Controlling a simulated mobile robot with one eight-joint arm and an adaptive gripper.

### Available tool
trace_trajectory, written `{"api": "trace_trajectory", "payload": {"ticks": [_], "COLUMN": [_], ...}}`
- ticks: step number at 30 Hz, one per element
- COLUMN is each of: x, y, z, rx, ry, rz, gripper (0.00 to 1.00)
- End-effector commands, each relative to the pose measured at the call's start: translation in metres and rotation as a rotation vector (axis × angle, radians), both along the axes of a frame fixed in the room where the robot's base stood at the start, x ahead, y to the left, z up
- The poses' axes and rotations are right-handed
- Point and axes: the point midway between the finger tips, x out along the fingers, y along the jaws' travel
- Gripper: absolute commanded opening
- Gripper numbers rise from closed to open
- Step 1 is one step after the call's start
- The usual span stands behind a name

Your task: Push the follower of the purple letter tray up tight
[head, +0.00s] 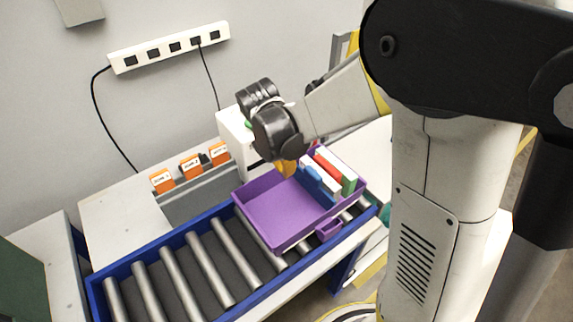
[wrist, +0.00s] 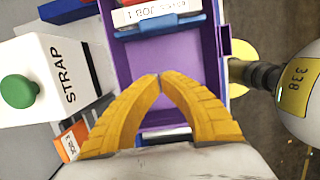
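The purple letter tray (head: 275,212) sits on the roller conveyor, and its bare floor also shows in the wrist view (wrist: 180,62). The blue follower (head: 318,186) stands across the tray toward its right end, and it shows near the top of the wrist view (wrist: 160,27). White, red and green upright items stand right behind it; a white one (wrist: 158,11) carries printed text. My gripper (head: 287,168) is over the back part of the tray, on the follower's empty side. Its yellow fingertips (wrist: 160,77) meet with nothing between them, apart from the follower.
The blue-framed roller conveyor (head: 180,249) runs left, its rollers bare there. A grey rack with orange-labelled boxes (head: 191,164) stands behind. A white box marked STRAP (wrist: 55,75) with a green button (wrist: 18,91) is beside the tray. A power strip (head: 170,47) hangs on the wall.

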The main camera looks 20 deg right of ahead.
Motion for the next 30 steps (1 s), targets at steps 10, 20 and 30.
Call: {"api": "trace_trajectory", "payload": {"ticks": [10,20,30], "x": [0.006,0.017,0.017], "y": [-0.018,-0.053,-0.055], "z": [-0.075,-0.069,-0.069], "rx": [-0.001,-0.001,-0.001], "ry": [0.0,-0.001,0.0], "rz": [-0.002,-0.001,0.0], "gripper": [0.0,0.0,0.0]}}
